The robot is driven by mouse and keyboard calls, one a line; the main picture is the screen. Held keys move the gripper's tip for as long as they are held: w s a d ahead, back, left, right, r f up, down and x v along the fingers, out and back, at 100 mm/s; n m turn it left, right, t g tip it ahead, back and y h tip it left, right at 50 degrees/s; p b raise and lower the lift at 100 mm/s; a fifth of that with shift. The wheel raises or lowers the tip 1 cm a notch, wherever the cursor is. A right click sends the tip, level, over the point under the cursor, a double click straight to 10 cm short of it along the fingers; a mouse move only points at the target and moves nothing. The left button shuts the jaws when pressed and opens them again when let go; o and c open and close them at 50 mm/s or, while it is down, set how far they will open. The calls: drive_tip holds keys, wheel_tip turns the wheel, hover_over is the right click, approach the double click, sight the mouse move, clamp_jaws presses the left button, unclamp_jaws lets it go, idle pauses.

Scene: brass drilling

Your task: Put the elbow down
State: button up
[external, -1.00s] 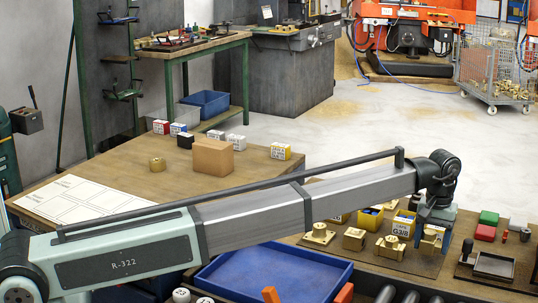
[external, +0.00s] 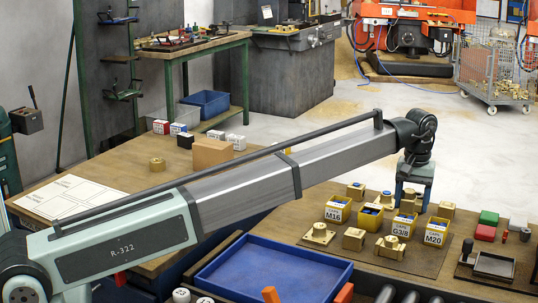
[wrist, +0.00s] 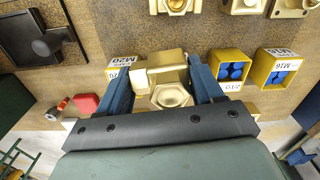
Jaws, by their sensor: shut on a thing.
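The brass elbow (wrist: 168,88) is between the two blue fingers of my gripper (wrist: 163,92) in the wrist view. It has a hexagonal opening facing the camera and a round arm to the left. In the external view my gripper (external: 411,193) is over the back part of the brown work mat, behind the yellow cap boxes, shut on the elbow (external: 407,205). Whether the elbow's underside touches anything cannot be seen. The fingers hide parts of its sides.
A blue tray (external: 272,272) is empty at the front. Red and green blocks (external: 487,226) lie right.

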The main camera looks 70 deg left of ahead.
drive_tip(key=s+a+r+n, duration=0.2)
drive_tip(key=s+a, duration=0.5)
drive_tip(key=a, duration=0.4)
drive_tip(key=s+a+r+n, duration=0.1)
drive_tip(key=s+a+r, duration=0.1)
drive_tip(key=s+a, duration=0.65)
drive_tip(key=s+a+r+n, duration=0.2)
drive_tip(key=s+a, duration=0.3)
drive_tip(key=a, duration=0.7)
drive_tip(key=s+a+r, duration=0.1)
drive_tip(key=s+a, duration=0.1)
drive_tip(key=s, duration=0.7)
drive_tip(key=s+a+r, duration=0.1)
drive_tip(key=s+a, duration=0.1)
drive_tip(key=s, duration=0.8)
drive_tip(key=s+d+f+m, duration=0.1)
drive_tip(key=s+d+m, duration=0.3)
drive_tip(key=d+m, duration=0.15)
drive_tip(key=shift+m, duration=0.35)
drive_tip(key=shift+a+f, duration=0.2)
drive_tip(key=shift+f, duration=2.25)
drive_tip(key=shift+a+f, duration=0.15)
drive_tip(key=shift+f, duration=2.3)
drive_tip(key=shift+f, duration=0.1)
